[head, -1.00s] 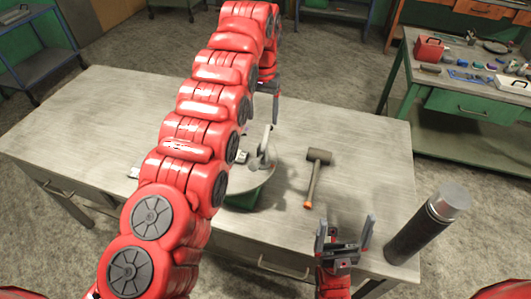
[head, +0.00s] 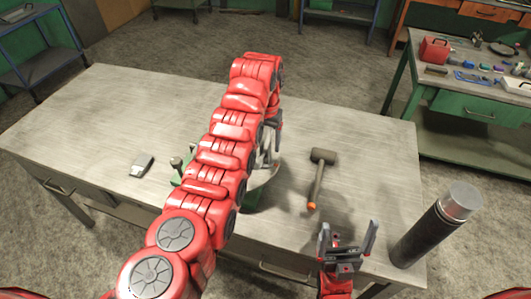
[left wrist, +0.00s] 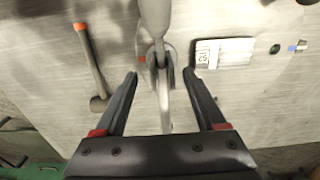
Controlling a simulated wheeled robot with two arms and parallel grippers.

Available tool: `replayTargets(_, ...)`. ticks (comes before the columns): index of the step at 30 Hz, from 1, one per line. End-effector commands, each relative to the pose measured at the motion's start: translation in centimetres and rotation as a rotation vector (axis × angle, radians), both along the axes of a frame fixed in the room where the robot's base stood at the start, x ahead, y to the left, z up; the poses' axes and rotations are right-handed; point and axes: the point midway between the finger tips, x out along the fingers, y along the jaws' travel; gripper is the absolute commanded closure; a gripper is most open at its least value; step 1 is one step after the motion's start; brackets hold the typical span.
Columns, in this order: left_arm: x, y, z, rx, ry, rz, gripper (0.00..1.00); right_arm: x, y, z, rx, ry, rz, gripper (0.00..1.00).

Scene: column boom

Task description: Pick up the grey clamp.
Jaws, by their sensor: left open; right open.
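A grey metal tool, which I take to be the grey clamp (left wrist: 166,98), shows in the left wrist view with a pivot at its middle. Its lower part lies between the spread fingers of my left gripper (left wrist: 160,74), with a gap on both sides. In the head view the clamp (head: 267,158) stands over a round grey plate (head: 264,180) and is partly hidden by my left arm. My left gripper (head: 275,127) is open just behind the clamp there. My right gripper (head: 347,245) is open and empty over the table's near right edge.
A mallet (head: 320,175) lies right of the plate; a dark flask (head: 435,228) stands at the near right corner. A small grey item (head: 141,165) lies at the left. The table's left side (head: 75,130) is mostly bare.

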Motion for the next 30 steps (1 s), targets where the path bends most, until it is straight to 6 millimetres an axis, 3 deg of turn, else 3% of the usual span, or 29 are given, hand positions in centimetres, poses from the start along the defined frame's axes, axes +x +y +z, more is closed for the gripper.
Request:
replayTargets(7, 0.1, 0.2, -2.6, 0.002, 0.007, 0.000, 0.28, 0.0, 0.0, 2.8, 0.000, 0.000, 0.000, 0.01)
replayTargets(13, 0.3, 0.2, -4.8, 0.001, 0.003, 0.000, 0.28, 0.0, 0.0, 3.1, 0.000, 0.000, 0.000, 0.01)
replayTargets(22, 0.3, 0.2, -5.3, 0.000, -0.001, 0.000, 0.28, 0.0, 0.0, 3.1, 0.000, 0.000, 0.000, 0.01)
replayTargets(23, 0.3, 0.2, -5.3, 0.000, 0.000, 0.000, 0.29, 0.0, 0.0, 3.1, 0.000, 0.000, 0.000, 0.01)
replayTargets(30, 0.3, 0.2, -5.3, 0.000, 0.000, 0.000, 0.72, 0.0, 0.0, 3.1, 0.000, 0.000, 0.000, 0.01)
